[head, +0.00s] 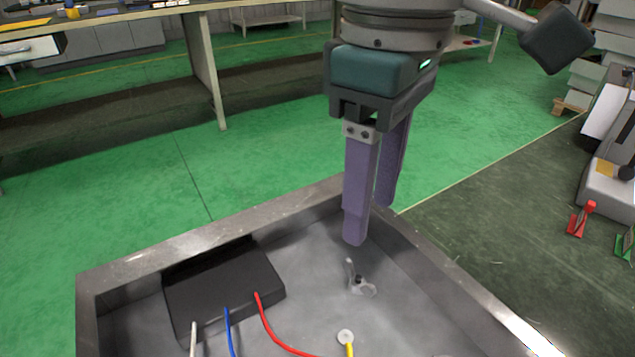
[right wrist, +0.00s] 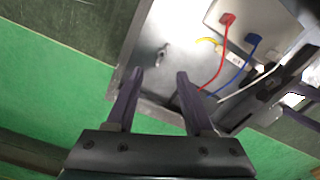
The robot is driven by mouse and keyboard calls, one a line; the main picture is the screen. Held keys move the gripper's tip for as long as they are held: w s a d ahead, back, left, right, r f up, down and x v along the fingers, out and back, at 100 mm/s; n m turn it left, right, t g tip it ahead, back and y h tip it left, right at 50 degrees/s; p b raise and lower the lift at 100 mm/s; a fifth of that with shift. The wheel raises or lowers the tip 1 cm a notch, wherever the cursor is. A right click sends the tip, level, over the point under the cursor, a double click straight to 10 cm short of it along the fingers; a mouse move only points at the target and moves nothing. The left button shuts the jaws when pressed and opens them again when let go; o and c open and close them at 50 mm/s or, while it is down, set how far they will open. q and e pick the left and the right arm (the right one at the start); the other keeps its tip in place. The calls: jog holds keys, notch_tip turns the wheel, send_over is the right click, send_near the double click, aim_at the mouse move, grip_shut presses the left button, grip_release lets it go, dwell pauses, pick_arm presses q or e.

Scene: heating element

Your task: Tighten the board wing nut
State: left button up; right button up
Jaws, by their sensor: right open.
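The board wing nut (head: 361,287) is a small grey metal piece on the floor of the metal tray (head: 400,300), near its right wall. One wing stands up. It also shows in the right wrist view (right wrist: 162,54), just beyond and between the fingertips. My right gripper (head: 369,222) points down over the tray, above the wing nut and apart from it. Its two purple fingers are spread with nothing between them; they also show in the right wrist view (right wrist: 160,74).
A black box (head: 222,290) sits in the tray's left part, with white, blue and red wires (head: 264,318). A yellow wire with a ring end (head: 346,337) lies near the wing nut. The tray's raised rim (head: 230,222) surrounds the area. A workbench (head: 150,12) stands behind.

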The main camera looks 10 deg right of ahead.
aim_at(359, 281)
notch_tip(359, 281, down, 9)
jog(key=b, duration=0.2)
jog(key=shift+s+a+r+b, duration=0.15)
jog(key=shift+r+b, duration=0.05)
jog(key=shift+b, duration=0.1)
jog(key=shift+f, duration=0.5)
grip_shut()
